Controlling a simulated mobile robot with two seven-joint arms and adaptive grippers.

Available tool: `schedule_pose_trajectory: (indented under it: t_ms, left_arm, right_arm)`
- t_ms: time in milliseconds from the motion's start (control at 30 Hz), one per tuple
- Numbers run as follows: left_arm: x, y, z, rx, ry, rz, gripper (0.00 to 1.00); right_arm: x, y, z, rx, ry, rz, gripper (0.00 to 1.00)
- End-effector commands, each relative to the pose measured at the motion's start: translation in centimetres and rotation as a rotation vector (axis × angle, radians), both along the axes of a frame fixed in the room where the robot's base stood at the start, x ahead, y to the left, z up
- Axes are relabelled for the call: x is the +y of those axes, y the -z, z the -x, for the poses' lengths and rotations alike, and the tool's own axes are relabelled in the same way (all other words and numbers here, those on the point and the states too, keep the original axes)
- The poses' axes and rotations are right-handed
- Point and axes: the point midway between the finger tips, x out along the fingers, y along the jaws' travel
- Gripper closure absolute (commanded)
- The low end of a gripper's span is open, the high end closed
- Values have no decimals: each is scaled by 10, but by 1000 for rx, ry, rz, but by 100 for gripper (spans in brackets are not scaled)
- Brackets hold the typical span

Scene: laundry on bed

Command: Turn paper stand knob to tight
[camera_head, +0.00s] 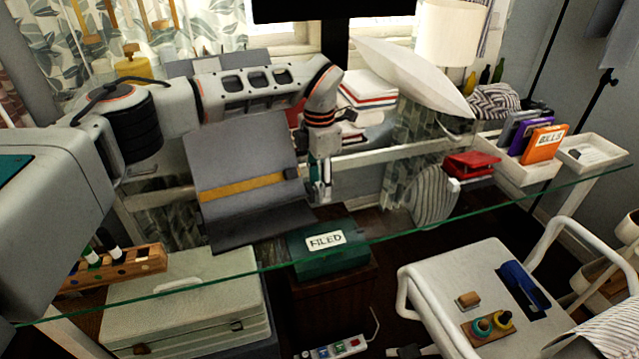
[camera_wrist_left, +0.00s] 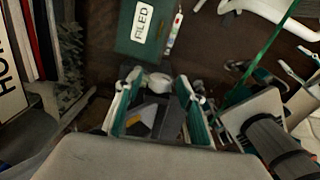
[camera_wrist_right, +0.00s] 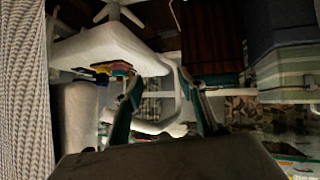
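The paper stand (camera_head: 245,185) is a tilted grey board with a yellow strip across it, left of centre on the glass desk. A small dark piece at the right end of the strip (camera_head: 292,173) may be the knob, but I cannot be sure. My left gripper (camera_head: 320,196) points down just beside the stand's right edge. In the left wrist view its fingers (camera_wrist_left: 157,92) are spread apart, with no clear object held. My right gripper (camera_wrist_right: 163,100) has its fingers apart and empty; it is outside the head view.
A green box labelled FILED (camera_head: 330,250) stands below the glass desk edge (camera_head: 400,236). A pale case (camera_head: 185,300) and a wooden marker holder (camera_head: 110,268) are at lower left. A lamp (camera_head: 450,35), a red stapler-like object (camera_head: 470,163) and a white tray (camera_head: 530,170) are at right.

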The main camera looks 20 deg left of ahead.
Motion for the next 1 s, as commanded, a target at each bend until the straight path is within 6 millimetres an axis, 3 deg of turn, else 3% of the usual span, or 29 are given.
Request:
schedule_pose_trajectory:
  t_ms: [133,267,300,567,733,800,1000]
  left_arm:
    - [0,-1,0,0,0,0,64]
    - [0,-1,0,0,0,0,98]
    - [0,-1,0,0,0,0,99]
    - [1,2,-1,37,-5,24,99]
    - [3,10,-4,145,-9,111,99]
    - [4,14,-4,200,-10,155,99]
    - [5,17,-6,310,-6,245,99]
  right_arm:
    - [0,-1,-1,-2,0,0,60]
    - [0,-1,-1,-2,1,-1,60]
    - [0,-1,-1,-2,1,-1,60]
    - [-1,9,4,12,0,2,60]
    - [-1,31,15,43,-3,8,60]
    - [2,19,1,7,-15,4,60]
    - [10,22,-2,-3,-29,-12,60]
